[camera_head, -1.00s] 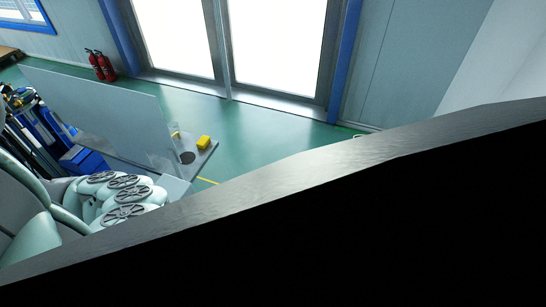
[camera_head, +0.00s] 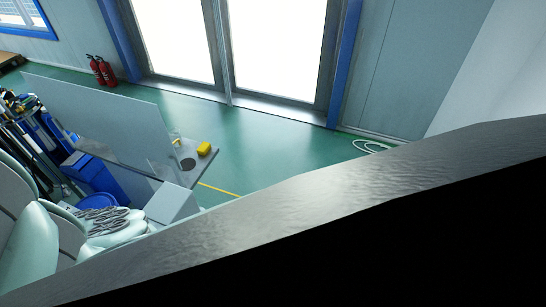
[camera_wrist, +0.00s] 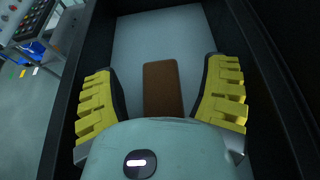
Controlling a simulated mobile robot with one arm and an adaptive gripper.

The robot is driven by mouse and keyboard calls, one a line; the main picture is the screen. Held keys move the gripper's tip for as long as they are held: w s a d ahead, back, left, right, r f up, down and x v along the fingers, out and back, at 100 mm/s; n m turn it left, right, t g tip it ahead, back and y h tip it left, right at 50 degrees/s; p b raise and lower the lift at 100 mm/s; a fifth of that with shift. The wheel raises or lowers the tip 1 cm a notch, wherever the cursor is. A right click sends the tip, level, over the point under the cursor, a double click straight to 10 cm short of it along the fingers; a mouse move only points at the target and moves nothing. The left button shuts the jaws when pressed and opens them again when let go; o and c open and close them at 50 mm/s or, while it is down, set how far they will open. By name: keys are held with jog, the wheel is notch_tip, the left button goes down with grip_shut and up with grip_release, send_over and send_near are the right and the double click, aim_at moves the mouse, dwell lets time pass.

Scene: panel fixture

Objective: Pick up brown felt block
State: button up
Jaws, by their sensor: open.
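The brown felt block (camera_wrist: 162,88) shows in the wrist view, lying on a pale grey surface inside a dark-walled tray or recess (camera_wrist: 190,30). It is a flat brown rectangle, and its near end is hidden by my gripper's housing. My gripper (camera_wrist: 162,92) is open, with one yellow ribbed finger on each side of the block. There are gaps between the fingers and the block. In the head view the block is not visible, and a large dark panel edge fills the lower right.
Dark walls (camera_wrist: 270,60) stand close on both sides of my gripper. Fire extinguishers (camera_head: 101,70) stand near the glass doors. Green floor is open beyond.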

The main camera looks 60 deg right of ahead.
grip_shut()
dwell(0.5)
jog(key=shift+w, duration=0.15)
jog(key=shift+w+r+b, duration=0.25)
jog(key=shift+r+b, duration=0.05)
jog(key=shift+b, duration=0.65)
jog(key=b, duration=0.2)
jog(key=shift+w+r+b, duration=0.2)
jog(key=shift+r+b, duration=0.1)
jog(key=shift+r, duration=0.05)
jog(key=shift+s+r+b, duration=0.1)
jog(key=shift+b, duration=0.65)
jog(key=shift+s+b, duration=0.3)
jog(key=shift+b, duration=0.5)
notch_tip(320, 180, up, 8)
jog(key=b, duration=0.2)
jog(key=shift+s+r, duration=0.15)
jog(key=shift+r, duration=0.05)
